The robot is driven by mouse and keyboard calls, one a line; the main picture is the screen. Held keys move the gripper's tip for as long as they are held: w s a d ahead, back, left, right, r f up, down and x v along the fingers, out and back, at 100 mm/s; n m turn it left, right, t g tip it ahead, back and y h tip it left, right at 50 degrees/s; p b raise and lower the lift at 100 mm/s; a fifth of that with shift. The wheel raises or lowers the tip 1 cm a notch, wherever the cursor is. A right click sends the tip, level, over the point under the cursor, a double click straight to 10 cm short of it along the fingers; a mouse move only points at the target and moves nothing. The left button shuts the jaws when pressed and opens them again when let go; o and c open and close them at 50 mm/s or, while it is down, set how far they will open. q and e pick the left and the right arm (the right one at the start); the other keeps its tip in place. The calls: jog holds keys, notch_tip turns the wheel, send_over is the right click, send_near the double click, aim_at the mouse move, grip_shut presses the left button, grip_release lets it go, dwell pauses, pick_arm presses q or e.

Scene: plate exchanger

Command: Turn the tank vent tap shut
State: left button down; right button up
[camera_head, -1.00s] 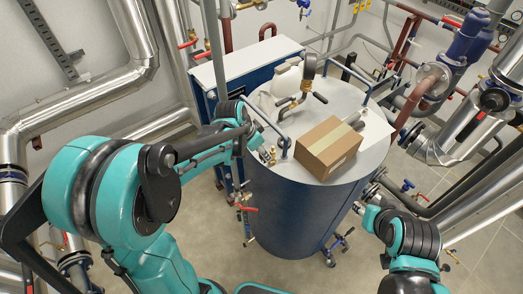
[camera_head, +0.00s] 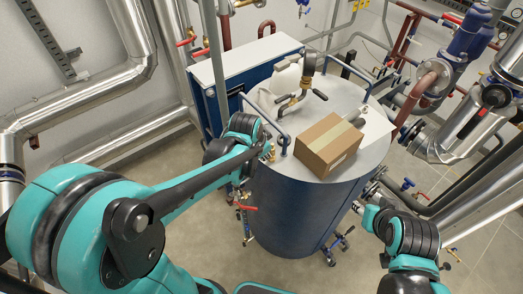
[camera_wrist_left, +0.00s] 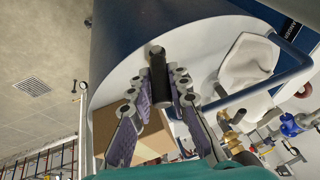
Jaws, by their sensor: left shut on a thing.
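The blue tank (camera_head: 285,215) has a pale grey top (camera_head: 352,105). In the left wrist view, a short black handle (camera_wrist_left: 158,82), apparently the vent tap's, stands near the edge of the tank top (camera_wrist_left: 118,88). My left gripper (camera_wrist_left: 172,82) is shut on it, with one finger along each side. In the head view my left gripper (camera_head: 267,150) is at the tank's front-left rim, small and partly hidden by its own wrist, so the handle's exact angle cannot be told there. My right gripper (camera_head: 358,208) is beside the tank's right side, too small to read its opening.
A blue rail (camera_head: 284,142) rises close by my left gripper.

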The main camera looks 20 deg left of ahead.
pick_arm(q)
jog(key=shift+s+d+f+m+t+y+b, duration=0.6)
jog(key=shift+f+t+y+b, duration=0.8)
jog(key=shift+b, duration=2.7)
jog(key=shift+s+d+f+m+t+y+b, duration=0.6)
jog(key=shift+t+y+b, duration=1.35)
jog(key=shift+b, duration=2.1)
jog(key=shift+s+d+f+m+t+y+b, duration=0.35)
jog(key=shift+d+f+m+t+y+b, duration=0.8)
jog(key=shift+b, duration=2.95)
jog(key=shift+a+f+n+t+y, duration=0.1)
jog(key=shift+a+n+t+y, duration=0.3)
jog(key=shift+t, duration=0.4)
jog(key=c, duration=1.4)
grip_release()
